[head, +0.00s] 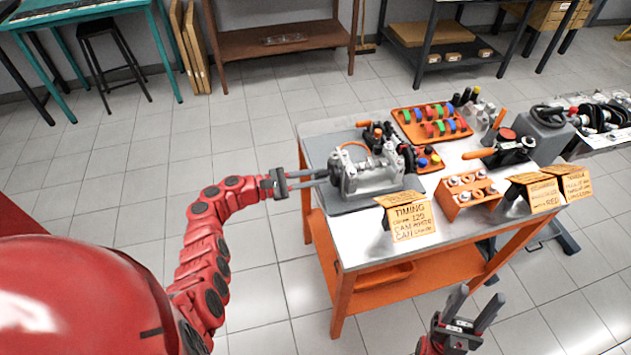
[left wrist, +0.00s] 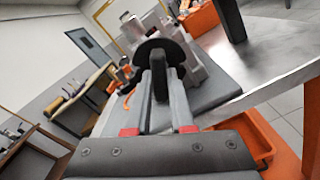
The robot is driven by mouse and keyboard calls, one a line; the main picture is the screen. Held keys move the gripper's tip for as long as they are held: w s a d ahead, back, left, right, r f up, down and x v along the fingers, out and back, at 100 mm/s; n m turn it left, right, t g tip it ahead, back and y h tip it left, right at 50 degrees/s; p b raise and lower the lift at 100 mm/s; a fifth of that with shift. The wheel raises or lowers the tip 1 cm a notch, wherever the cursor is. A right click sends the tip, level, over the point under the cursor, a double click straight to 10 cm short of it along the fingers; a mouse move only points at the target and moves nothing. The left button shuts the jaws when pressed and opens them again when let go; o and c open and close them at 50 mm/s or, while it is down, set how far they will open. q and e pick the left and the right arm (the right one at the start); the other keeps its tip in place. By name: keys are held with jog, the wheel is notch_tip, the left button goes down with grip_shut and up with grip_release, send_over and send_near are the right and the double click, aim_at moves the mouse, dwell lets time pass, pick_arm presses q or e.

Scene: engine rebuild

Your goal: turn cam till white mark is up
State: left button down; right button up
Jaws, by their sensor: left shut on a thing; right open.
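A light grey engine fixture (head: 368,180) stands on a dark grey plate at the left end of the orange workbench. A dark round disc (left wrist: 157,50) with an upright dark bar is on its near end in the left wrist view. My left gripper (head: 322,178) reaches it from the left. In the left wrist view its fingers (left wrist: 160,88) are shut on the dark bar (left wrist: 160,80). I cannot make out a white mark on the cam. My right gripper (head: 476,298) is open and empty, low in front of the bench.
A timing sign (head: 410,220) stands at the bench's front edge. An orange tray (head: 402,116) of coloured parts, an orange block with round parts (head: 468,190) and more signs (head: 541,194) fill the bench to the right. The floor to the left is clear.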

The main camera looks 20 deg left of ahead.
pick_arm(q)
jog(key=m+b, duration=0.5)
jog(key=b, duration=0.1)
jog(key=m+b, duration=0.5)
jog(key=b, duration=0.1)
jog(key=shift+w+f, duration=0.1)
jog(key=shift+f, duration=0.1)
jog(key=shift+r+m+b, duration=0.25)
jog(key=shift+m+b, duration=0.65)
jog(key=shift+b, duration=0.1)
jog(key=c, duration=0.8)
grip_release()
jog(key=shift+r, duration=0.1)
jog(key=b+v, duration=0.1)
jog(key=v, duration=1.6)
jog(key=shift+a, duration=0.2)
